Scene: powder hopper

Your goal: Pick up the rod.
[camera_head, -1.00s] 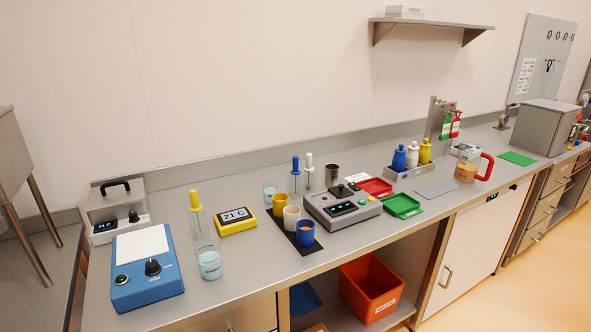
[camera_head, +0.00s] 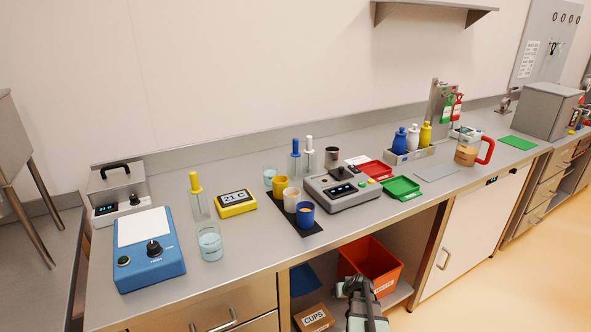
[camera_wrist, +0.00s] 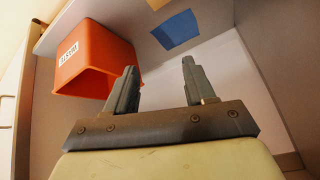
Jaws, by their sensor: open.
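No thing is clearly marked as the rod. Three upright tools with coloured handles stand in clear holders on the counter: a yellow-handled one (camera_head: 195,184) at the left, a blue-handled one (camera_head: 295,148) and a white-handled one (camera_head: 309,143) near the back. I cannot tell which of them, if any, is the rod. My gripper (camera_head: 356,285) is low in front of the counter, by the open shelf space, well away from these tools. In the wrist view my gripper (camera_wrist: 159,68) is open, with nothing between its fingers.
An orange waste bin (camera_head: 372,260), also in the wrist view (camera_wrist: 90,55), stands under the counter near my gripper. A cups box (camera_head: 314,318) is beside it. Cups, a blue device (camera_head: 148,262), a grey scale (camera_head: 342,200) and trays crowd the counter.

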